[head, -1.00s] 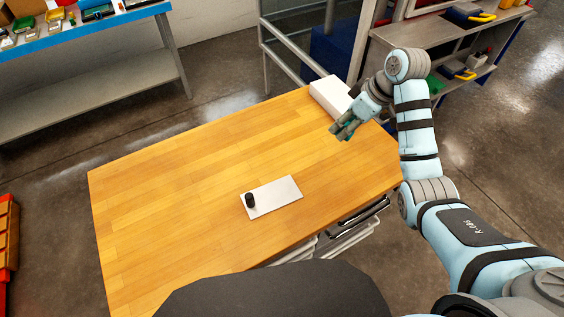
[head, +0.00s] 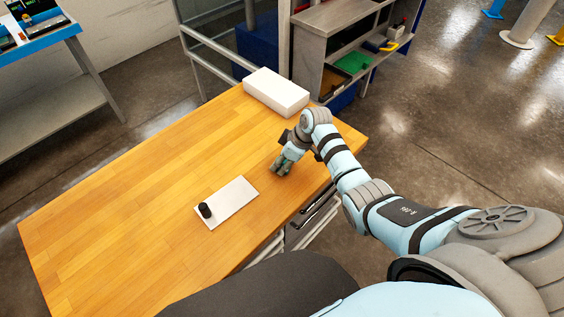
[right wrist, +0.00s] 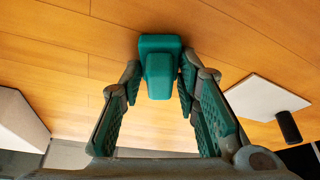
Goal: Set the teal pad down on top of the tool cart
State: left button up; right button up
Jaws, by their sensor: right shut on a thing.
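The tool cart (head: 130,190) has a wooden top, with drawer fronts showing below its right edge. My right gripper (head: 281,168) is over the right part of the top, fingers pointing down. In the right wrist view, its two fingers (right wrist: 160,80) are shut on the teal pad (right wrist: 158,68), a small plain teal block with a raised narrower part. The pad is hard to pick out in the head view. The wooden top lies beyond the pad in the wrist view; whether the pad touches it I cannot tell. My left gripper is not in view.
A pale plate (head: 233,203) with a black cylinder (head: 205,210) on it lies near the front of the top. A white box (head: 277,93) stands at the back right corner. Wide bare wood lies to the left. A grey shelf unit (head: 335,30) stands behind.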

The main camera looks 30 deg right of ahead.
jog(key=o, duration=1.1)
jog(key=shift+r, duration=0.4)
jog(key=p+v, duration=0.2)
jog(key=v, duration=0.9)
jog(key=shift+s+r+p, duration=0.15)
jog(key=shift+r+p, duration=0.05)
jog(key=shift+p, duration=0.2)
jog(key=shift+d, duration=0.15)
